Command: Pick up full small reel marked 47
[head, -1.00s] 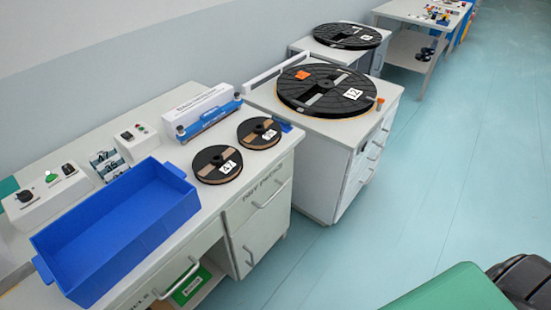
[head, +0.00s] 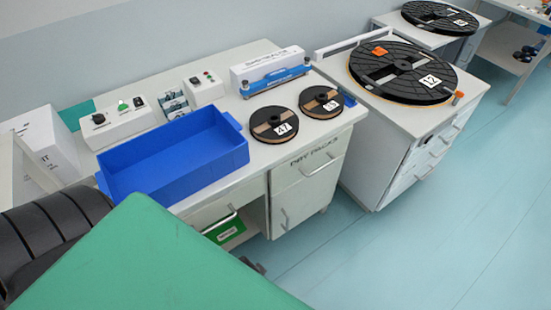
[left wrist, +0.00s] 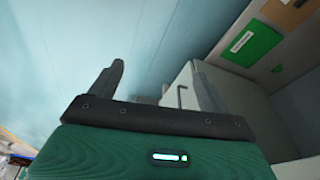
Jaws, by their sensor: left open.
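The small reel marked 47 (head: 266,118) lies flat on the white workstation top in the head view, near its front edge. It is black with brown winding and a white number label. A second similar small reel (head: 327,98) lies just right of it; its label is hard to read. My left gripper (left wrist: 160,82) shows in the left wrist view with its two fingers spread apart and nothing between them. It points past floor and the cabinet side. Neither reel is in the left wrist view. My right gripper is not in view.
A blue bin (head: 172,160) stands left of the reels. A white and blue device (head: 272,74) stands behind them. Control boxes (head: 119,117) line the back. A large reel (head: 428,88) lies on the right cabinet. Blue floor (head: 420,235) is clear at front right.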

